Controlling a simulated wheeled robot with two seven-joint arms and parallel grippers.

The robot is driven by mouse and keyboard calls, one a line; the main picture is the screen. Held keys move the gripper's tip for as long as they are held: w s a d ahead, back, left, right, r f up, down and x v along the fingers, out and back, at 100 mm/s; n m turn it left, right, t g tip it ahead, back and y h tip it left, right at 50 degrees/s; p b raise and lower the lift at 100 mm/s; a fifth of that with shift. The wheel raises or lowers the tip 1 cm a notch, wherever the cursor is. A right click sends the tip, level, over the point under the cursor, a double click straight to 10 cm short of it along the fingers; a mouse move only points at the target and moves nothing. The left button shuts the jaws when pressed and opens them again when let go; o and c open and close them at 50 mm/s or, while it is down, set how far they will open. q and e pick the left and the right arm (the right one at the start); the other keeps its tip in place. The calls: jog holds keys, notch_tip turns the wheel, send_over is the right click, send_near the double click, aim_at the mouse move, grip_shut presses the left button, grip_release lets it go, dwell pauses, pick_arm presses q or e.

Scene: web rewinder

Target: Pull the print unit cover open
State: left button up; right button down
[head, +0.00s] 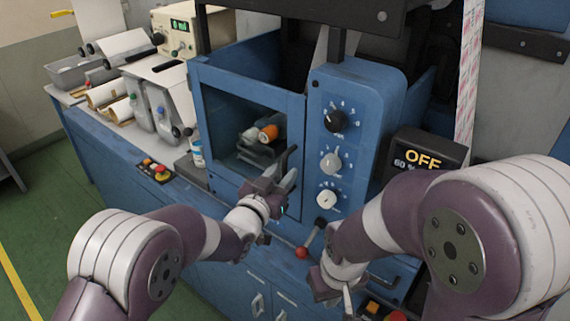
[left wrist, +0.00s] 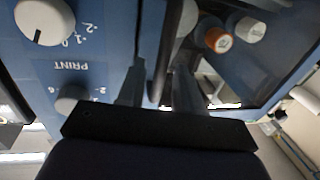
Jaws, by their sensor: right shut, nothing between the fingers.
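The print unit cover (head: 296,108) is a blue-framed door with a clear window, on the front of the blue machine; it looks closed. Its dark upright bar handle (head: 290,156) is on the right side of the frame. My left gripper (head: 282,180) is at the lower part of this handle. In the left wrist view the dark handle (left wrist: 163,50) runs between my two spread fingers (left wrist: 158,92); I cannot tell whether either touches it. My right gripper (head: 347,300) is shut and empty, low in front of the machine, partly hidden by its wrist.
A blue knob panel (head: 352,90) stands right of the cover, with a black OFF display (head: 428,152) beyond it. A red-knobbed lever (head: 302,252) sticks out below. Green floor is clear at left.

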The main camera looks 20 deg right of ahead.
pick_arm(q)
jog(key=shift+w+d+r, duration=0.15)
jog(key=shift+w+d, duration=0.25)
jog(key=shift+w, duration=0.05)
jog(key=shift+w+d, duration=0.2)
jog(key=shift+w, duration=0.1)
jog(key=shift+s+a, duration=0.1)
grip_shut()
